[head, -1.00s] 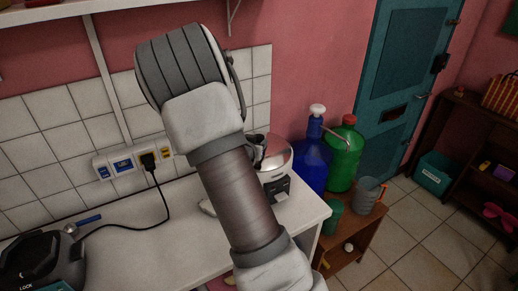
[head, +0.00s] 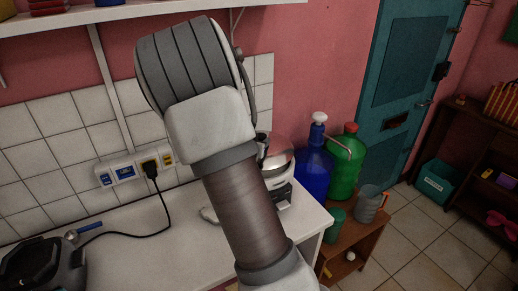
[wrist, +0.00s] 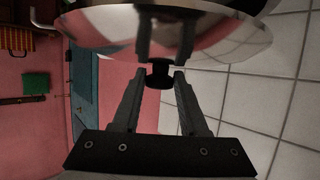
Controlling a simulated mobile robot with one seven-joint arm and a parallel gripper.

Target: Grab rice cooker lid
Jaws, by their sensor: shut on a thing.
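The rice cooker lid (wrist: 235,40) is a shiny silver dome with a black knob (wrist: 160,76) across the top of the wrist view. My gripper (wrist: 159,78) is shut on the knob, one finger on each side. In the head view the silver lid (head: 280,158) shows just right of my arm. The white rice cooker (head: 280,192) is below it on the counter, partly hidden by my arm. My fingers are mostly hidden there. I cannot tell whether the lid is clear of the cooker's rim.
A blue bottle (head: 315,168) and a green bottle (head: 346,165) stand right of the cooker. A grey jug (head: 369,203) and a green cup (head: 336,218) stand on a low wooden shelf (head: 358,238). A black appliance (head: 42,265) is at the counter's left.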

